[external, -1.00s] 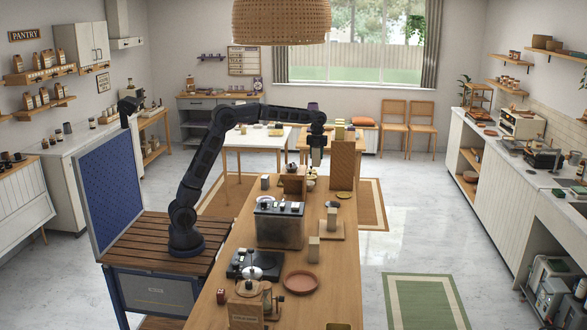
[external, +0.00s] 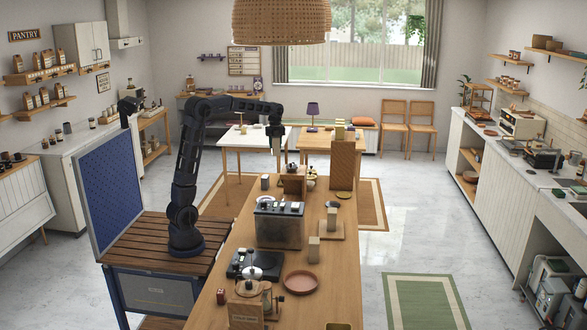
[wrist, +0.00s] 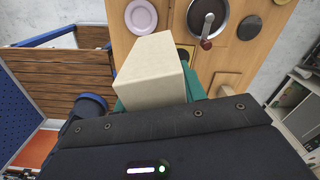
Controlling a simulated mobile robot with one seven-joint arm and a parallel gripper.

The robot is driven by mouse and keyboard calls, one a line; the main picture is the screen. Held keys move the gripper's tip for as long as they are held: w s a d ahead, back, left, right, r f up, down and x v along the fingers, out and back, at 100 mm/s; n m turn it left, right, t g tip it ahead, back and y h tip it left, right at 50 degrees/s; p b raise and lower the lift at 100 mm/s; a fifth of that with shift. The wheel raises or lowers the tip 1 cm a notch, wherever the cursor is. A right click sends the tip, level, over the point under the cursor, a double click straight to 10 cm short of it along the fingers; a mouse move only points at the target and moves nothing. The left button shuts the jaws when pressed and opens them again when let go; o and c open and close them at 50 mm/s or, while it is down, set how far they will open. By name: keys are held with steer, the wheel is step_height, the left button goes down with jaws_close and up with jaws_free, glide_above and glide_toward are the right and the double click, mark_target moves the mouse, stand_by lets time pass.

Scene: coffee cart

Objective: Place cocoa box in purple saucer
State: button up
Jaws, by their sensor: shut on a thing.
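My gripper (external: 275,134) hangs in the air above the wooden counter, at the end of the raised arm. It is shut on a plain beige box, the cocoa box (wrist: 153,75), which fills the middle of the wrist view and hides part of the counter behind it. In the external view the box is small and greyish just under the gripper. A pale lilac round saucer (wrist: 141,17) lies near the top of the wrist view, apart from the box.
The counter (external: 345,265) carries a dark canister case (external: 280,224), a black scale (external: 250,264), a reddish-brown plate (external: 300,281) and a tall wooden board (external: 342,165). A dark disc with a brown lever (wrist: 208,18) is right of the lilac saucer.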

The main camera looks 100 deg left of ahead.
steer(key=s+a+n, duration=0.1)
steer(key=s, duration=0.6)
step_height(320, 180, down, 31)
steer(key=shift+a+f, duration=0.15)
stand_by(0.4)
steer(key=o, duration=1.1)
steer(key=shift+f, duration=0.15)
steer(key=shift+o, duration=0.2)
